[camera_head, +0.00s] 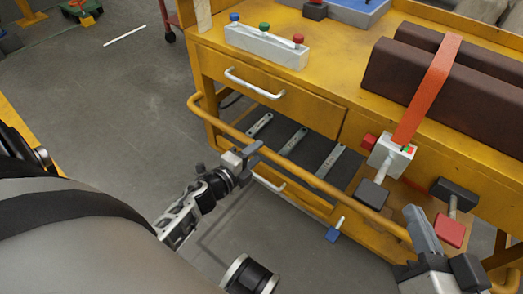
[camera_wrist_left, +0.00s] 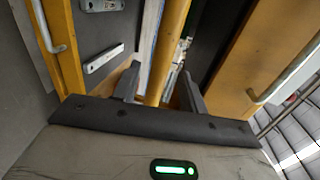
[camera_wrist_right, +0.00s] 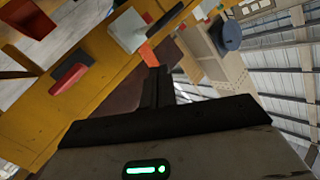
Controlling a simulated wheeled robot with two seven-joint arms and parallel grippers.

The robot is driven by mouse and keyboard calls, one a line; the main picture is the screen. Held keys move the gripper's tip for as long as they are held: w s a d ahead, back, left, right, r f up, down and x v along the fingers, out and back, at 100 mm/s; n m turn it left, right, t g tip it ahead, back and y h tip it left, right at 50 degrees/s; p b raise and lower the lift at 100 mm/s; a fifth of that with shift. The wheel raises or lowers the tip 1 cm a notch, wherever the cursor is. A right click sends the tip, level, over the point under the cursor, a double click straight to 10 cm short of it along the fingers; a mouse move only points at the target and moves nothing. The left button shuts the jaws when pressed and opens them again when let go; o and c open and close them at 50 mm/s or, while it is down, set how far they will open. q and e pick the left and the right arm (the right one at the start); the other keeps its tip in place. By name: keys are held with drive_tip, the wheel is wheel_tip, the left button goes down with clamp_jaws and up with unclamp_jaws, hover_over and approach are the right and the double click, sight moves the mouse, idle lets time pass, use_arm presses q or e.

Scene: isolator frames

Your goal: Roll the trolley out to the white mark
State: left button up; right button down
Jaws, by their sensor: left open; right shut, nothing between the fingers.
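The yellow trolley (camera_head: 265,112) stands at the right of the head view, with a push bar (camera_head: 225,122) along its near side. My left gripper (camera_head: 252,158) is open at the bar. In the left wrist view the bar (camera_wrist_left: 167,45) runs between the two spread fingers (camera_wrist_left: 160,85), with no grip on it. My right gripper (camera_head: 420,228) is shut and empty near the bar's right end. Its closed fingers (camera_wrist_right: 157,85) show in the right wrist view. The white mark (camera_head: 124,37) is a short line on the floor at the upper left.
The trolley carries brown beams (camera_head: 405,82) under an orange strap (camera_head: 428,90) and a block with coloured knobs (camera_head: 265,47). Wrenches lie on its lower shelf. A red-framed wheeled thing (camera_head: 170,36) stands behind. Grey floor (camera_head: 110,110) at left is clear.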

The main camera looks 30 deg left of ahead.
sight(259, 152)
use_arm(q)
drive_tip(key=x, duration=0.3)
drive_tip(key=shift+w+b, duration=0.15)
drive_tip(key=shift+b, duration=0.15)
drive_tip(key=shift+w, duration=0.2)
use_arm(e)
drive_tip(key=shift+a+r, duration=0.1)
drive_tip(key=shift+r, duration=0.2)
use_arm(q)
clamp_jaws()
drive_tip(key=shift+v, duration=0.95)
use_arm(e)
drive_tip(key=shift+f, duration=0.15)
use_arm(q)
unclamp_jaws()
drive_tip(key=shift+f, duration=0.3)
drive_tip(key=shift+w, duration=0.1)
